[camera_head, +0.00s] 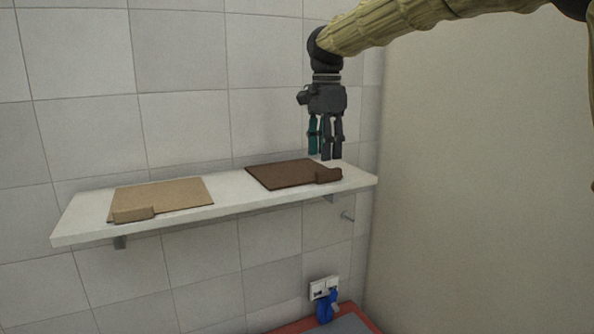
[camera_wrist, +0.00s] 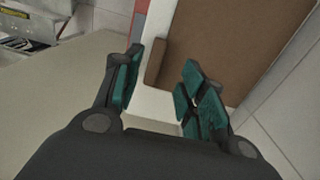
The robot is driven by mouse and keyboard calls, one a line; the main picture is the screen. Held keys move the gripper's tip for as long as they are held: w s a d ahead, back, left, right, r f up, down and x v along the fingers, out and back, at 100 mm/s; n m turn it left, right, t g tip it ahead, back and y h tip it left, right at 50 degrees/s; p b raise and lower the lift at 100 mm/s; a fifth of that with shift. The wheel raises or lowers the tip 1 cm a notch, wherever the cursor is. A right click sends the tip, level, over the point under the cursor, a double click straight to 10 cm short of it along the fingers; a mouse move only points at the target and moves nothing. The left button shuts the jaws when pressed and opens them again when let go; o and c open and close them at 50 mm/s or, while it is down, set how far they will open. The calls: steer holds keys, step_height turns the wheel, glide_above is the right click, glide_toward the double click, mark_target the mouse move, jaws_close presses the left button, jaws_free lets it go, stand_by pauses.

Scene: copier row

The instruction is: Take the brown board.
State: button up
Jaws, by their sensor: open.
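The brown board (camera_head: 287,173) is a dark flat sheet with a raised block at its front right corner. It lies flat on the right part of a white wall shelf (camera_head: 232,205). In the wrist view the brown board (camera_wrist: 225,45) fills the upper right, with its block (camera_wrist: 155,61) near the fingers. My gripper (camera_head: 325,156) is open and empty, pointing down above the right end of the shelf. It also shows in the wrist view (camera_wrist: 160,82), with teal pads apart. It appears close to the block, and I cannot tell the exact height.
A tan board (camera_head: 165,197) with a similar block lies on the left part of the shelf. A tiled wall is behind, and a plain wall (camera_head: 480,190) stands close on the right.

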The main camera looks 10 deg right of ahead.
mark_target(325, 170)
steer(key=shift+s+a+f+p, duration=0.1)
steer(key=shift+s+f+p, duration=0.15)
steer(key=shift+f+p, duration=0.35)
step_height(325, 170, down, 3)
steer(key=shift+s+r+p, duration=0.1)
steer(key=shift+p, duration=0.85)
steer(key=shift+f, duration=0.75)
jaws_close()
